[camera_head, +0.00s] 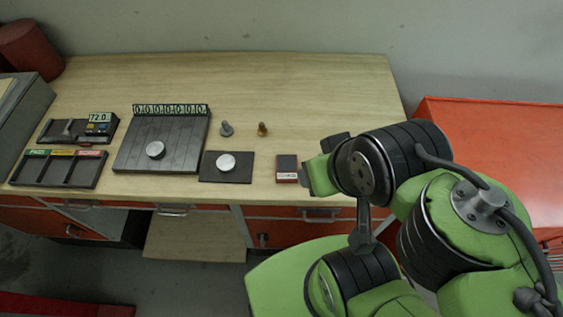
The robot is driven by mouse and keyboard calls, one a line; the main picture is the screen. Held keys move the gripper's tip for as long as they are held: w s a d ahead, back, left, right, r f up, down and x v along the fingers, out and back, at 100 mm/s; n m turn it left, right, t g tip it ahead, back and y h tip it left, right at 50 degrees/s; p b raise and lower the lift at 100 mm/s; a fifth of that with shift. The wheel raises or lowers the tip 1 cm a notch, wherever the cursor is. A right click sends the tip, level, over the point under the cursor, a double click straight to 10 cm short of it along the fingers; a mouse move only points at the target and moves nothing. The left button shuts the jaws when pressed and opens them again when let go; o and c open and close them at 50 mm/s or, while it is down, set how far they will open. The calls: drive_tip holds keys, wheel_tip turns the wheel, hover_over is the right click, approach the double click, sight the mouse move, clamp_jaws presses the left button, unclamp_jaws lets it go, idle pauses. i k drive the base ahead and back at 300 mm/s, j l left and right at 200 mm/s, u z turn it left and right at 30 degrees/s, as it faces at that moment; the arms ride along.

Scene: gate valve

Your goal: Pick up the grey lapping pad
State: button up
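A small grey knob-shaped piece (226,129) stands on the wooden bench. It fits the grey lapping pad best, but its underside is too small to make out. A similar brown piece (262,129) stands just to its right. My gripper (308,187) is at the front edge of the bench, to the right of and nearer than both pieces, and apart from them. Its fingers are small and partly hidden by my green and black arm, so I cannot tell whether they are open. I see nothing held in it.
A dark grooved plate (188,157) and a dark mat (240,178) each carry a silver disc. The back of the wooden bench (300,85) is clear.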

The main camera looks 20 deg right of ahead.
sight(226, 130)
drive_tip(key=i+j+u, duration=0.1)
drive_tip(key=j+u, duration=0.25)
drive_tip(key=i+j+u, duration=0.1)
drive_tip(key=j+u, duration=0.25)
drive_tip(key=i+j+u, duration=0.15)
drive_tip(key=u, duration=0.2)
drive_tip(key=j, duration=0.1)
